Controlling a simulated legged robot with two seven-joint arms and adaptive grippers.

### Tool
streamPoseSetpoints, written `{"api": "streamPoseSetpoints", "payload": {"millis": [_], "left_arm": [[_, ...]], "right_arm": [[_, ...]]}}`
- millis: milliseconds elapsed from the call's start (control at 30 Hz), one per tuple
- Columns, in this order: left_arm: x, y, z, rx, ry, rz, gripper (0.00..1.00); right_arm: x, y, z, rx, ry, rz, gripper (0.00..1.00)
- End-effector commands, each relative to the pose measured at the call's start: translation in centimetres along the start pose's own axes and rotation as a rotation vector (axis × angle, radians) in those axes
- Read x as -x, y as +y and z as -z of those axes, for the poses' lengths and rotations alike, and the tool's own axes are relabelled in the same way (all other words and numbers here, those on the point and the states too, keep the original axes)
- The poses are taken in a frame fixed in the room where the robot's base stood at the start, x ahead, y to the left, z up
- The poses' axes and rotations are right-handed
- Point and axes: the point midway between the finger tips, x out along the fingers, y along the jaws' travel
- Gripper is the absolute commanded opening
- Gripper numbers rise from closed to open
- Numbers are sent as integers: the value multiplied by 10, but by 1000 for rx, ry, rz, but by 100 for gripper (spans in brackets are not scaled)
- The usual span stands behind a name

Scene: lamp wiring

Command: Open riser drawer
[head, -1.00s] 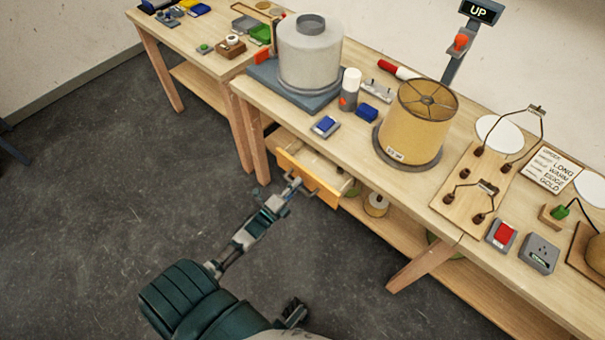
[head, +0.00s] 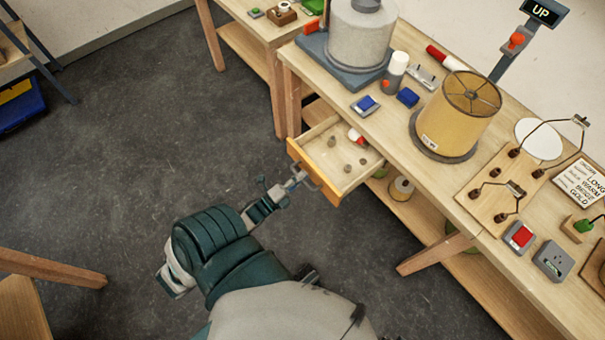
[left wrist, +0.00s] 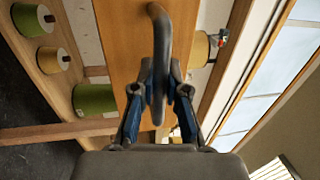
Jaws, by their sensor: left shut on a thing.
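The riser drawer (head: 318,171) under the wooden bench is pulled well out, and its inside shows several small round pieces and a red and white item (head: 355,135). My left gripper (head: 299,178) is at the drawer's orange-brown front. In the left wrist view, the gripper (left wrist: 160,95) is shut on the dark curved drawer handle (left wrist: 158,45), with a finger on each side. The drawer front (left wrist: 125,65) fills the middle of that view. My right gripper is not clearly in view.
The bench top holds a yellow lampshade (head: 455,115), a grey drum (head: 360,40), a blue-topped block (head: 365,105) and a wired board (head: 500,190). A spool (head: 401,188) stands on the lower shelf. Open floor lies left of the bench.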

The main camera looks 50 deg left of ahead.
Motion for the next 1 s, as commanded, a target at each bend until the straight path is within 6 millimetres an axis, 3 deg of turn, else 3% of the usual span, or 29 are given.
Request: {"api": "streamPoseSetpoints", "payload": {"millis": [33,233,300,367,733,867,1000], "left_arm": [[4,7,8,6,9,-15,0],[3,7,8,6,9,-16,0],[3,7,8,6,9,-16,25],[3,6,7,5,8,-14,39],[6,5,1,7,5,-9,39],[26,5,2,7,4,-10,39],[58,5,3,7,5,-12,39]], "right_arm": [[-1,0,0,0,0,0,40],[0,-4,0,1,-1,-3,40],[0,-4,0,1,-1,-3,40],[0,-4,0,1,-1,-2,40],[1,-1,1,1,0,-6,40],[1,-2,1,1,-1,-5,40],[1,-2,1,1,-1,-5,40]]}}
